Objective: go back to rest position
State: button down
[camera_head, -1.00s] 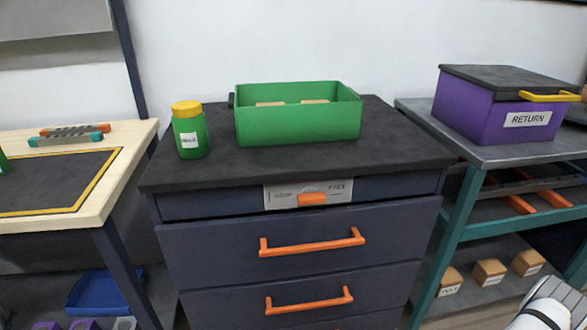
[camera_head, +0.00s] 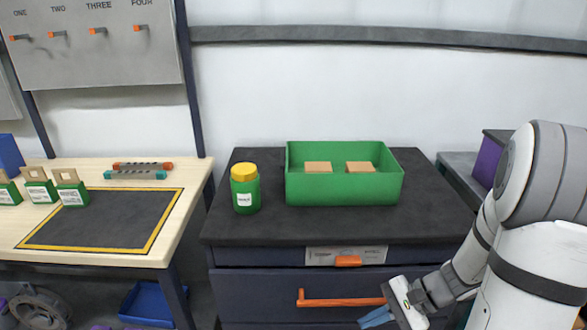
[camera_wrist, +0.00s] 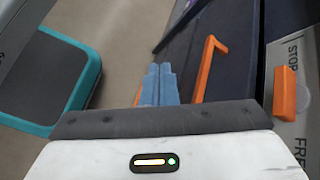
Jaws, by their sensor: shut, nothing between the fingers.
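My gripper (camera_head: 376,318) is low in front of the dark drawer cabinet (camera_head: 290,283), at the right of the head view. Its blue fingers lie together and hold nothing. They also show in the wrist view (camera_wrist: 158,85), pointing along the cabinet front beside an orange drawer handle (camera_wrist: 206,68). In the head view this handle (camera_head: 340,302) is just left of the gripper. I cannot tell if they touch. My arm hides the cabinet's right front and much of what stands right of it.
On the cabinet top stand a green jar with yellow lid (camera_head: 245,188) and a green bin (camera_head: 344,188) holding two tan blocks. A wooden table (camera_head: 190,206) is at left, with several green-and-tan pieces. A purple box (camera_head: 488,163) shows behind my arm.

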jog(key=s+r+n+h+p, duration=0.2)
jog(key=r+n+h+p, duration=0.1)
jog(key=r, duration=0.5)
jog(key=s+a+r+n+t+h+p, duration=0.1)
jog(key=s+r+n+h+p, duration=0.1)
jog(key=r, duration=0.5)
jog(key=s+r+n+t+h+p, duration=0.1)
jog(key=s+r+n+h+p, duration=0.2)
jog(key=r, duration=0.5)
jog(key=n+h+p, duration=0.1)
jog(key=n+h, duration=0.1)
jog(key=n, duration=0.1)
jog(key=shift+a+r+p, duration=0.3)
